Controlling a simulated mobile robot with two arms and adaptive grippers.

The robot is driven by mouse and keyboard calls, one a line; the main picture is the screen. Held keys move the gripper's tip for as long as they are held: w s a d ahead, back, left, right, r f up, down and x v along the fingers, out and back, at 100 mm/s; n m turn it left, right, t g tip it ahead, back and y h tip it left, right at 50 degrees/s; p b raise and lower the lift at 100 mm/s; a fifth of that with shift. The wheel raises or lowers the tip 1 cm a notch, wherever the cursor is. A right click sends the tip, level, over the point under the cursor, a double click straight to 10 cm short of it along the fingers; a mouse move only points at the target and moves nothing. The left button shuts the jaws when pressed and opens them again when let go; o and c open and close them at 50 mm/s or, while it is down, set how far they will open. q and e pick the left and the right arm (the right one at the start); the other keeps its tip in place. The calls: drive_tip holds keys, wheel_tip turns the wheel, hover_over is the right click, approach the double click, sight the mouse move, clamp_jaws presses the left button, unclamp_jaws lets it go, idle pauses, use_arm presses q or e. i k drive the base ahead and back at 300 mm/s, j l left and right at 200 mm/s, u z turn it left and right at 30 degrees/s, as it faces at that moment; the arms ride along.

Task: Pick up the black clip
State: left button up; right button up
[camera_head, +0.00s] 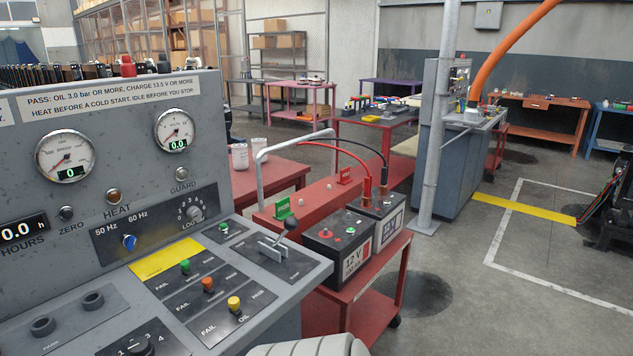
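The black clip (384,176) is a small dark piece at the lower end of a black cable (366,143). It stands upright at the rear battery (388,221) on the red cart, just behind and right of the red clip (367,188). Whether its jaws grip a terminal is too small to tell. The front battery (337,248), marked 12 V, stands nearer, with a green and a red terminal on top. Neither of my grippers shows in this view.
A grey control console (120,200) with gauges and switches fills the left. The red cart (385,268) has a grey handle (262,172) and red and green tags. A grey post (435,130) and cabinet stand behind right. Open floor (460,290) lies right of the cart.

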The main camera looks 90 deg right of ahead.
sight(382, 189)
drive_tip(key=z, duration=3.2)
drive_tip(key=i+l+u, duration=0.2)
drive_tip(key=i, duration=0.3)
drive_tip(key=i+l+u, duration=0.15)
drive_tip(key=i, duration=0.4)
drive_tip(key=i+l+u, duration=0.2)
drive_tip(key=i, duration=0.25)
